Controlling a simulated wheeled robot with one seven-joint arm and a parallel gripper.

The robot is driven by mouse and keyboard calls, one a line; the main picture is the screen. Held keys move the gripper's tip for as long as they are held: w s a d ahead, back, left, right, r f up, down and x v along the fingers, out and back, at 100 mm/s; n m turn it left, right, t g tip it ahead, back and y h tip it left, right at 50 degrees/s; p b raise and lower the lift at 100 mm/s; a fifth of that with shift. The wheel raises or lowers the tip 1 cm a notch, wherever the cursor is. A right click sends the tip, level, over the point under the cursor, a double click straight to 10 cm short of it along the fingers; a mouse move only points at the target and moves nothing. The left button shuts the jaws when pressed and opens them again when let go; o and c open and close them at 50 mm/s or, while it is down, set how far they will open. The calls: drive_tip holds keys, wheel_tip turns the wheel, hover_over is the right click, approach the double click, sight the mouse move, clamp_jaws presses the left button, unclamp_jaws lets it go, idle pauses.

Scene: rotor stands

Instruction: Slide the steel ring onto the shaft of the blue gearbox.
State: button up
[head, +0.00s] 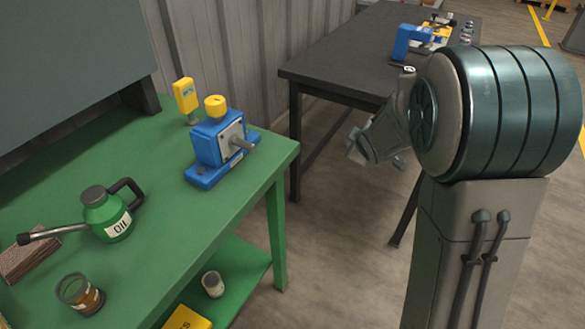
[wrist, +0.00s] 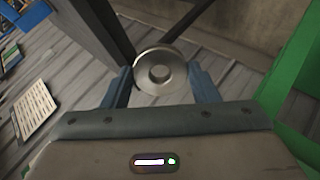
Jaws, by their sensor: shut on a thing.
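The blue gearbox (head: 206,143) stands on the green bench near its right end. It has a yellow cap on top, and its steel shaft (head: 243,144) points right from a grey face plate. My gripper (wrist: 161,78) is shut on the steel ring (wrist: 145,66), which sits between the two blue fingers in the wrist view. In the head view my gripper (head: 362,148) is right of the gearbox, well apart from the shaft and over the floor gap. The ring cannot be made out clearly there. The gearbox is not recognisable in the wrist view.
A green oil can (head: 107,214), a glass jar (head: 79,294) and a yellow handheld device (head: 185,96) stand on the green bench (head: 150,250). A dark table (head: 340,60) at the back holds another blue unit (head: 412,42). Open floor lies between bench and table.

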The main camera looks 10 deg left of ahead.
drive_tip(key=s+a+r+n+g+y+b, duration=0.2)
drive_tip(key=s+a+r+n+y+b, duration=0.1)
drive_tip(key=s+a+n+y, duration=0.4)
drive_tip(key=s+a+r+n+g+y+b, duration=0.25)
drive_tip(key=s+a+n+y, duration=0.25)
drive_tip(key=s+a+y, duration=0.4)
drive_tip(key=shift+t+h, duration=0.4)
drive_tip(key=shift+t, duration=0.05)
drive_tip(key=x, duration=0.4)
drive_tip(key=shift+f, duration=0.25)
drive_tip(key=shift+w+a+b, duration=0.25)
drive_tip(key=shift+a+b, duration=0.35)
drive_tip(key=shift+a, duration=0.05)
drive_tip(key=shift+w+a, duration=0.1)
drive_tip(key=shift+a, duration=0.15)
drive_tip(key=shift+w+a, duration=0.1)
drive_tip(key=shift+w+a+b, duration=0.15)
drive_tip(key=shift+a+b, duration=0.15)
drive_tip(key=shift+a, duration=0.05)
drive_tip(key=shift+x, duration=1.05)
